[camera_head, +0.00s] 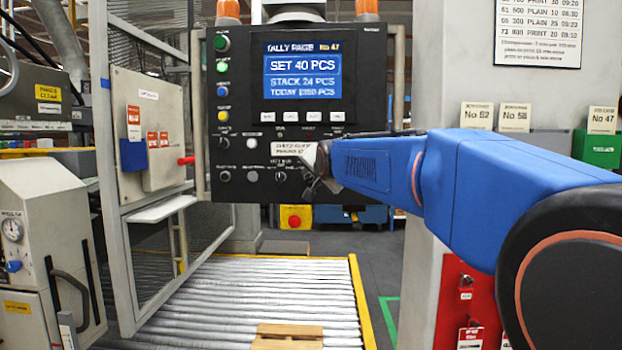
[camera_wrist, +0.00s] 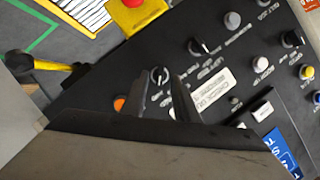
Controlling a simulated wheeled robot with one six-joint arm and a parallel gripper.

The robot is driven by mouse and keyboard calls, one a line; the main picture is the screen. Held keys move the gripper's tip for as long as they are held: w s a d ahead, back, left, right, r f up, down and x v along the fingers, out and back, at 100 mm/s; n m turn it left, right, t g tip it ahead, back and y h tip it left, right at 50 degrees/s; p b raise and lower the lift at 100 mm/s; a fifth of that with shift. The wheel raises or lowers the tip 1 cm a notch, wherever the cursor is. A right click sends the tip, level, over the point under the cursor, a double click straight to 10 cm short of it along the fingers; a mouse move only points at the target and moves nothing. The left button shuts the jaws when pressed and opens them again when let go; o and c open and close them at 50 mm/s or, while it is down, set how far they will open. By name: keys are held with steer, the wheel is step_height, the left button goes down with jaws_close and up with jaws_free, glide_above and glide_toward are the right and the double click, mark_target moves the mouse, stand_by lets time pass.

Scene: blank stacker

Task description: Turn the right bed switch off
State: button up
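The black control panel (camera_head: 365,120) carries a row of rotary switches, with labels too small to read for certain. In the wrist view one dark rotary switch (camera_wrist: 159,75) with a pale pointer line lies just past the fingertips; the gripper hides it in the head view. Another black switch (camera_wrist: 197,46) is beside it, also seen in the head view (camera_head: 281,176). I cannot read which is the right bed switch. My gripper (camera_wrist: 163,88) is open at the panel's lower part, its fingers roughly in line with the first switch. I cannot tell whether they touch it.
A white label plate (camera_wrist: 213,92) and an orange button (camera_wrist: 119,103) are close to the fingers. A red stop button on a yellow box (camera_head: 295,217) hangs below the panel. A lit screen (camera_head: 303,77) is above. A roller bed (camera_head: 250,290) lies below.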

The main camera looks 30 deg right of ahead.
steer(key=shift+x, duration=1)
steer(key=shift+c, duration=0.6)
jaws_close()
